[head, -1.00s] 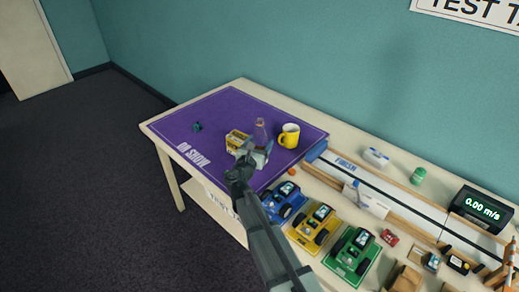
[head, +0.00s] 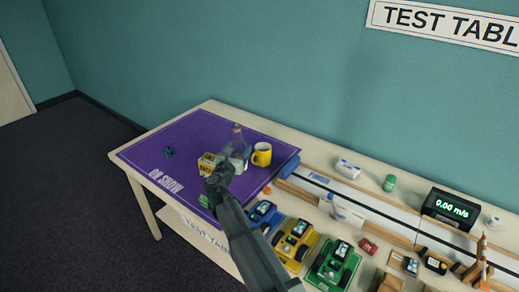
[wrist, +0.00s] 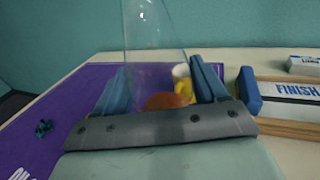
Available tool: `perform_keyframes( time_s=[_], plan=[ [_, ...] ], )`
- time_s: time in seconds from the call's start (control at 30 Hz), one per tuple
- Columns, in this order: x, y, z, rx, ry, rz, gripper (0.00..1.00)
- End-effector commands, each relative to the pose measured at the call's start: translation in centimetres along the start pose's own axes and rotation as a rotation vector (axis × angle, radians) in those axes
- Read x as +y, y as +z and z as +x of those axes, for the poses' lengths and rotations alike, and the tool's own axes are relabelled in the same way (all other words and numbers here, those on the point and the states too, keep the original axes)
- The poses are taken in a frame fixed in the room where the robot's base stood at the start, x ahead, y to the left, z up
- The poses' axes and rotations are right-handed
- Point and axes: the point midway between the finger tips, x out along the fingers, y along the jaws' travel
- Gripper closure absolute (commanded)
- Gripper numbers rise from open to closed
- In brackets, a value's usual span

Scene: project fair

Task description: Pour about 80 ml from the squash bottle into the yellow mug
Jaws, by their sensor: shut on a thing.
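The squash bottle (wrist: 152,45) is clear and stands up between the blue fingers of my gripper (wrist: 160,86) in the wrist view. Orange squash shows low in it. In the head view the bottle (head: 238,136) is a faint shape above my gripper (head: 230,160), which is shut on it. The yellow mug (head: 262,154) stands upright on the purple mat, just right of the bottle. In the wrist view the mug (wrist: 182,78) is partly hidden behind the bottle and the right finger. The inside of the mug cannot be made out.
A yellow box (head: 206,162) sits left of my gripper on the purple mat (head: 145,158). A small dark blue item (head: 168,152) lies farther left. Blue (head: 264,216), yellow (head: 296,240) and green (head: 333,263) model cars stand right of my arm, beside the track (head: 375,212).

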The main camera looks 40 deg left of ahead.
Motion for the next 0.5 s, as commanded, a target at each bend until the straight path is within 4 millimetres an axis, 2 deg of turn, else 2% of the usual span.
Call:
perform_keyframes(
  time_s=[0.03,0.5],
  plan=[
    [0.8,-0.2,1.6,0.000,-0.005,0.000,0.65],
    [5.9,-2.1,14.5,0.007,-0.134,0.013,0.65]
  ],
)
